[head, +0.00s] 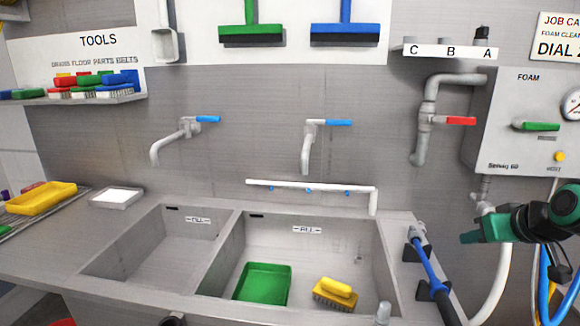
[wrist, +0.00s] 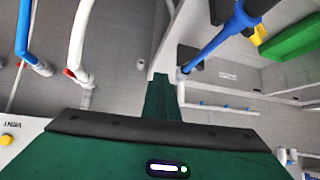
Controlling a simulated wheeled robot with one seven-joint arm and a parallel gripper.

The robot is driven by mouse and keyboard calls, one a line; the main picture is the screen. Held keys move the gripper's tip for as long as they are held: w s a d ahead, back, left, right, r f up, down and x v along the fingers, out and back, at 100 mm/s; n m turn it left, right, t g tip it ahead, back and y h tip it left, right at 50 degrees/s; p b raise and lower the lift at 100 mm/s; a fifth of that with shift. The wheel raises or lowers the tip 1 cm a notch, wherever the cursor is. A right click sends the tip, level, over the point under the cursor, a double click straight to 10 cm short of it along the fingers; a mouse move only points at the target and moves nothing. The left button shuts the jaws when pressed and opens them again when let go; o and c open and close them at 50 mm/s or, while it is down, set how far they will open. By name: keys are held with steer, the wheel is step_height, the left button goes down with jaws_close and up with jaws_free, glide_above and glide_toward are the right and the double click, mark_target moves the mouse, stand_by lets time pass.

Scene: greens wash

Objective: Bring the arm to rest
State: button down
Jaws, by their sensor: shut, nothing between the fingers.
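My gripper (head: 470,237) is at the right of the head view, raised above the counter to the right of the sink, its green end pointing left. In the wrist view its dark green fingers (wrist: 161,92) are together with nothing between them. A blue-handled spray wand (head: 425,262) lies in dark holders on the counter, left of and below my gripper. The wand also shows in the wrist view (wrist: 215,42). From these views I cannot tell the exact gap between gripper and wand.
The foam unit (head: 505,130) stands on the wall behind my gripper, with a white hose (head: 503,280) hanging below. The right basin holds a green tray (head: 262,283) and a yellow brush (head: 336,293). The left basin (head: 160,245) looks empty. A yellow tray (head: 42,198) is at far left.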

steer(key=s+f+m+g, duration=0.3)
steer(key=s+g, duration=0.1)
steer(key=s, duration=0.8)
steer(key=s+f+m+g, duration=0.3)
steer(key=s+g, duration=0.2)
steer(key=s, duration=0.7)
steer(key=shift+s, duration=0.35)
steer(key=shift+w+f, duration=0.15)
steer(key=shift+w+f, duration=0.2)
steer(key=shift+w, duration=0.25)
